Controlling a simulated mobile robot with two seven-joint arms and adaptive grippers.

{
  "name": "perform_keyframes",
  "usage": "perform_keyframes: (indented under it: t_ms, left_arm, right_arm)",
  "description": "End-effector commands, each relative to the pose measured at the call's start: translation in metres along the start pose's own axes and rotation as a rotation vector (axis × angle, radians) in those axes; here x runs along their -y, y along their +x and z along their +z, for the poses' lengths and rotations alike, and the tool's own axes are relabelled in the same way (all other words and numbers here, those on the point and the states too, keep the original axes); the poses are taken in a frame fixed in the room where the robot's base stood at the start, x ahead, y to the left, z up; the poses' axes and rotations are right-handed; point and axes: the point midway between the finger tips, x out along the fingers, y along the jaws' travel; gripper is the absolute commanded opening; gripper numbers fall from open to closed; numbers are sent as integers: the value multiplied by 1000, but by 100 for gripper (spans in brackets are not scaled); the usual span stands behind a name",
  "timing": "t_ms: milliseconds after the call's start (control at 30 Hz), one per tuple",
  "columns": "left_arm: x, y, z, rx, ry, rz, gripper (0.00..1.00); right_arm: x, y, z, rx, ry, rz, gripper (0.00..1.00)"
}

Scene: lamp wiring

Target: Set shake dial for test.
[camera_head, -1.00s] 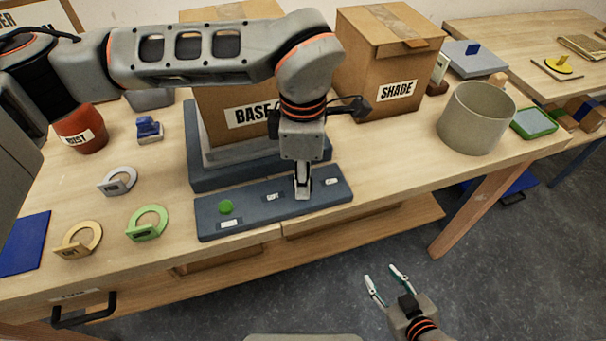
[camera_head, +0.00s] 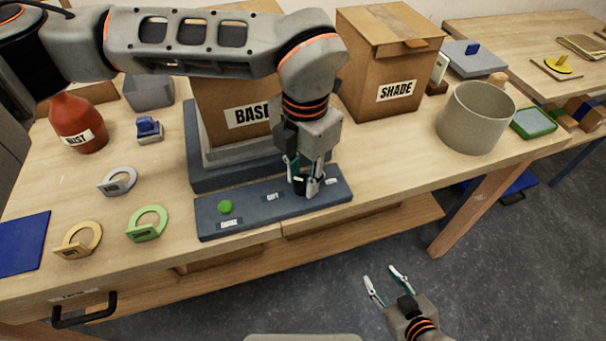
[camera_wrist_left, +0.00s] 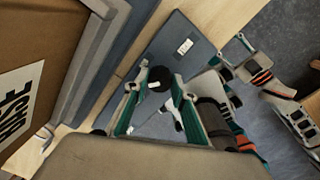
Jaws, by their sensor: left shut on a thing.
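A dark blue-grey control panel (camera_head: 248,215) lies along the table's front edge, with a green button (camera_head: 225,207) at its left end. My left gripper (camera_head: 302,186) reaches down to the panel's right half and is shut on a black dial. In the left wrist view the round black dial (camera_wrist_left: 158,77) sits between the two fingertips, with a small white mark on it. A small white label (camera_head: 272,197) lies left of the gripper and another (camera_head: 331,181) right of it; their words are too small to read surely. My right gripper (camera_head: 388,284) is open and empty, in front of the table.
Behind the panel a cardboard box marked BASE (camera_head: 240,100) stands on a grey stepped block (camera_head: 202,178). A SHADE box (camera_head: 385,65) and a grey cylinder (camera_head: 476,120) stand right.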

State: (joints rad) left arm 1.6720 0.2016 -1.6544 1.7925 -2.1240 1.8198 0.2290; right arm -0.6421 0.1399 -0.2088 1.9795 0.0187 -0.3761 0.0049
Motion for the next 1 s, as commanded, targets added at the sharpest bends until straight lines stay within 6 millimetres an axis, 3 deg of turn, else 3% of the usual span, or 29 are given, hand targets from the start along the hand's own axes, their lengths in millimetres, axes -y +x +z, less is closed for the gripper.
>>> perform_keyframes:
  t_ms: [300,800,833,867,900,1000]
  left_arm:
    - [0,0,1,-1,-107,0,4]
    - [0,0,1,-1,-125,0,4]
    - [0,0,1,-1,-125,0,31]
    - [0,0,1,-1,-125,0,38]
    - [0,0,1,-1,-125,0,43]
    - [0,0,1,-1,-124,0,43]
  right_arm:
    - [0,0,0,0,-1,0,40]
    - [-1,0,0,-1,-1,1,40]
    - [-1,0,0,-1,-1,1,40]
    - [-1,0,-1,-1,-1,1,40]
    - [-1,0,-1,-1,-1,1,40]
    - [-1,0,-1,-1,-1,2,40]
